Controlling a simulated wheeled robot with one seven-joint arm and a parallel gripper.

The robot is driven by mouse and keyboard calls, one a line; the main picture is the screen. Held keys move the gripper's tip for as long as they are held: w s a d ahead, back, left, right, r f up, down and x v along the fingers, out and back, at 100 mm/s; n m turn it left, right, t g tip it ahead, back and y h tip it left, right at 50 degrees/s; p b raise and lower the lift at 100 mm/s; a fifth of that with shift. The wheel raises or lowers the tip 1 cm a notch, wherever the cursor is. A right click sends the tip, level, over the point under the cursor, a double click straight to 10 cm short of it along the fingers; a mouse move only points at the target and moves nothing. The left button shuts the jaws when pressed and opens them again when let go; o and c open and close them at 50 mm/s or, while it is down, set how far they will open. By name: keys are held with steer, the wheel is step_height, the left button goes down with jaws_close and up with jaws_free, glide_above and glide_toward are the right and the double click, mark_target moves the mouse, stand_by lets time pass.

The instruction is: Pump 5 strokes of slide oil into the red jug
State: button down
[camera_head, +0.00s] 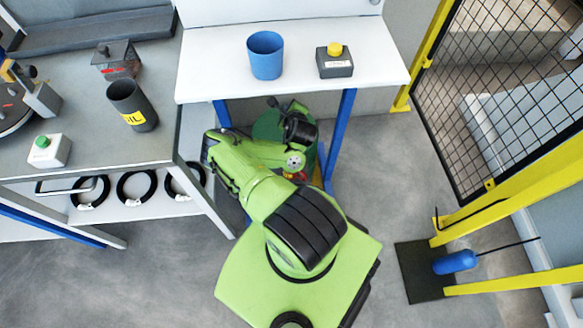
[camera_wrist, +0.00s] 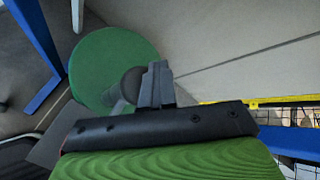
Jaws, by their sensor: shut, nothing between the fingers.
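A green drum (camera_head: 266,125) stands on the floor under the white table, mostly hidden behind my arm. In the wrist view its round green top (camera_wrist: 95,60) fills the upper left, and a dark rounded knob (camera_wrist: 132,82) shows beside my fingers. My gripper (camera_wrist: 157,72) is shut and empty over the drum's edge area; whether it touches the knob I cannot tell. A small red and yellow patch (camera_head: 297,177) shows under my arm in the head view; I cannot tell whether it is the red jug. No jug shows clearly.
A blue cup (camera_head: 266,55) and a grey box with a yellow button (camera_head: 335,60) stand on the white table (camera_head: 215,75). Its blue legs (camera_head: 341,125) flank the drum. A grey bench (camera_head: 60,155) is at left, a yellow mesh fence (camera_head: 500,90) at right. Open floor lies lower left.

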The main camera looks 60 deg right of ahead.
steer(key=a+y+p, duration=0.1)
steer(key=p, duration=0.1)
steer(key=s+g+y+p, duration=0.1)
steer(key=p, duration=0.1)
steer(key=shift+a+f, duration=0.35)
steer(key=shift+s+a+r+p, duration=0.1)
steer(key=shift+a+r+p, duration=0.15)
steer(key=shift+r+p, duration=0.25)
steer(key=shift+a+r+p, duration=0.25)
steer(key=shift+r+p, duration=0.1)
steer(key=shift+r, duration=0.2)
steer(key=shift+w+d+r, duration=0.1)
steer(key=shift+w+r, duration=0.1)
steer(key=shift+s+f, duration=0.1)
steer(key=shift+f, duration=0.05)
stand_by(0.9)
